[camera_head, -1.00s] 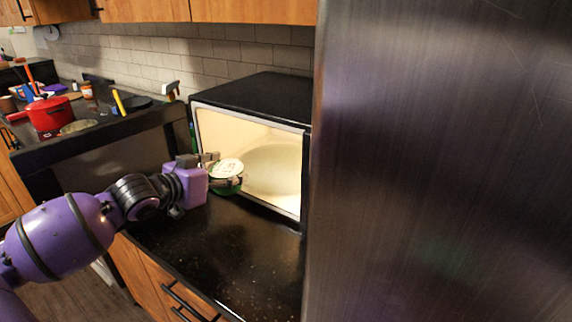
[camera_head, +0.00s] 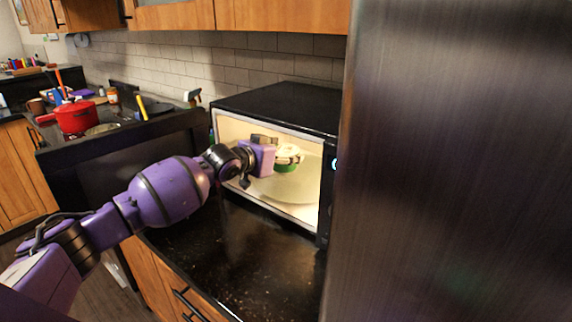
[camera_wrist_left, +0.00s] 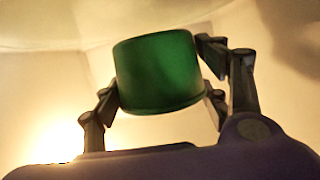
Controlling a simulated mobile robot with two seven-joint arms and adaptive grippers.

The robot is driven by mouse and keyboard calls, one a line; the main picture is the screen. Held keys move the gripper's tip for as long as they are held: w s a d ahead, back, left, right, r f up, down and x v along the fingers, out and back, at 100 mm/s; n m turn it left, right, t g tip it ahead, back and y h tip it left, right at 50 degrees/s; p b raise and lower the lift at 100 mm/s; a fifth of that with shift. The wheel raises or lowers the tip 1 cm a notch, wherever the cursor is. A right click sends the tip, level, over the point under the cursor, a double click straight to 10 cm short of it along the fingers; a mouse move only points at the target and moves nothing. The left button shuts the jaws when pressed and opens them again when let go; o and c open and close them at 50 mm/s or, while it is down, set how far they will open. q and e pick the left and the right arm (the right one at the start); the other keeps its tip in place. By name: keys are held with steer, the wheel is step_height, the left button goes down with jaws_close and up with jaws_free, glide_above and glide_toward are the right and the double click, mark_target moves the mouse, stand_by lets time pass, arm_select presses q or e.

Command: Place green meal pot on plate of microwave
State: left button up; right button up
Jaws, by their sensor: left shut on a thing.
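The green meal pot (camera_head: 286,167) with a pale lid is at the mouth of the open microwave (camera_head: 270,108), over its pale round plate (camera_head: 296,190). My left gripper (camera_head: 278,150) is shut on the pot and reaches in from the left. In the left wrist view the green pot (camera_wrist_left: 157,72) sits between the two fingers of my left gripper (camera_wrist_left: 160,90). I cannot tell whether the pot's base touches the plate. My right gripper is not in view.
A large steel fridge side (camera_head: 460,160) stands close on the right. The black counter (camera_head: 245,255) in front of the microwave is clear. A red pot (camera_head: 76,117) stands on the stove at the left.

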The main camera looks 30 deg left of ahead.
arm_select(q)
steer(key=shift+w+d+r, duration=0.1)
steer(key=shift+w+r, duration=0.1)
steer(key=shift+w, duration=0.3)
step_height(320, 180, down, 4)
steer(key=shift+r, duration=0.2)
steer(key=shift+s, duration=0.1)
steer(key=shift+f, duration=0.15)
steer(key=o, duration=1.5)
steer(key=shift+f, duration=0.1)
